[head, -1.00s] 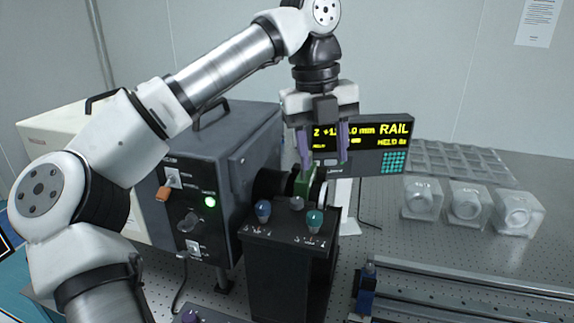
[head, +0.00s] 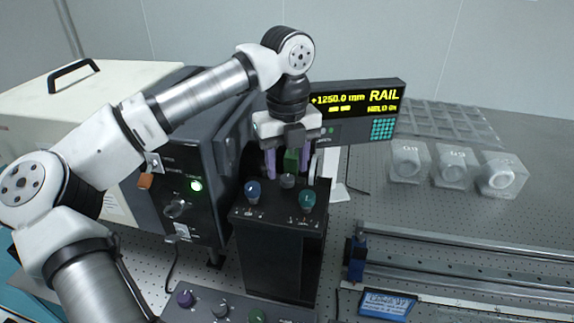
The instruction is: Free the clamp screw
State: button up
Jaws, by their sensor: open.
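My gripper (head: 287,174) points down over the black box-like stand (head: 279,250), its two purple fingers apart. A green block (head: 291,161) shows between the fingers, behind the stand's top; I cannot tell whether either finger touches it. On the stand's top are a blue knob (head: 253,190), a grey knob (head: 287,181) and a teal knob (head: 307,199). The grey knob is just in front of and below the fingertips. No label tells me which part is the clamp screw.
A dark instrument box (head: 190,165) with a lit green lamp stands left. A RAIL display (head: 360,108) is behind the gripper. Rails (head: 450,270) lie at right, with several clear blocks (head: 452,167) behind them. A knob panel (head: 235,306) is in front. Bare perforated table lies between rails and blocks.

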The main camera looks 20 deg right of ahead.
aim_at(287, 181)
jog(key=shift+f, duration=1.3)
jog(key=c, duration=1)
